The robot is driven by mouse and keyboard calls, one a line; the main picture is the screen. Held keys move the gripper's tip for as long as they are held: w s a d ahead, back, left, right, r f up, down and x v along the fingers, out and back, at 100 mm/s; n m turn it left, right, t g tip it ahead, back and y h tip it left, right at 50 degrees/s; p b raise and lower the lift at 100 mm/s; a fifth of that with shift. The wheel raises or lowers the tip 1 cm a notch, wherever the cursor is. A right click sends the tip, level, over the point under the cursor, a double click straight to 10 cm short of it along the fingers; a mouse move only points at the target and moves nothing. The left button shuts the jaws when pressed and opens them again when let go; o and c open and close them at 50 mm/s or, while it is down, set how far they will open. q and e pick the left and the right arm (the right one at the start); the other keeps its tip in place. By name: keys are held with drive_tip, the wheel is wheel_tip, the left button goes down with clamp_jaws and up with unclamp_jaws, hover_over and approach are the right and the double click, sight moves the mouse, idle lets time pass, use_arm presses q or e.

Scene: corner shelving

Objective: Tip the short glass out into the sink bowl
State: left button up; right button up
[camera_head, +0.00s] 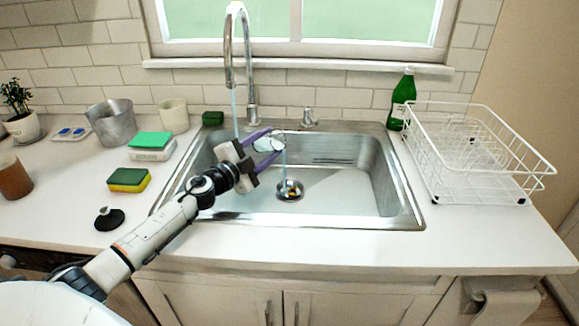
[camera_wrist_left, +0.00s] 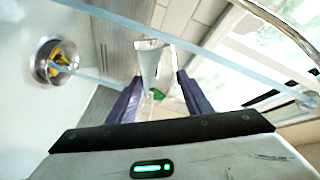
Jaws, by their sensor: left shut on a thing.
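The short glass (camera_head: 268,142) is clear and held over the sink bowl (camera_head: 345,180), tilted. It also shows between the fingers in the left wrist view (camera_wrist_left: 153,60). My left gripper (camera_head: 271,147) has purple fingers and is shut on the glass. A thin stream of water (camera_head: 284,160) falls from the glass's side to the drain (camera_head: 290,189), which has yellow bits in it. How much is left in the glass I cannot tell. My right gripper is not in view.
The faucet (camera_head: 229,60) runs a stream down behind my left gripper. A white dish rack (camera_head: 470,150) and green bottle (camera_head: 402,98) stand to the right. A metal pot (camera_head: 110,124), cream cup (camera_head: 174,115) and sponges (camera_head: 129,180) are on the left counter.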

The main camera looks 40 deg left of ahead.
use_arm(q)
drive_tip(key=shift+r, duration=0.1)
drive_tip(key=shift+f+m+b, duration=0.2)
drive_tip(key=shift+m+b, duration=0.25)
drive_tip(key=shift+m, duration=0.05)
drive_tip(key=shift+d+f, duration=0.1)
drive_tip(key=shift+f+m+b, duration=0.25)
drive_tip(key=shift+m+b, duration=0.15)
drive_tip(key=shift+b, duration=0.05)
drive_tip(key=shift+d+r+m+p, duration=0.25)
drive_tip(key=shift+d+m+p, duration=0.05)
drive_tip(key=shift+d+m, duration=0.1)
drive_tip(key=shift+d+m, duration=0.2)
drive_tip(key=shift+m, duration=0.1)
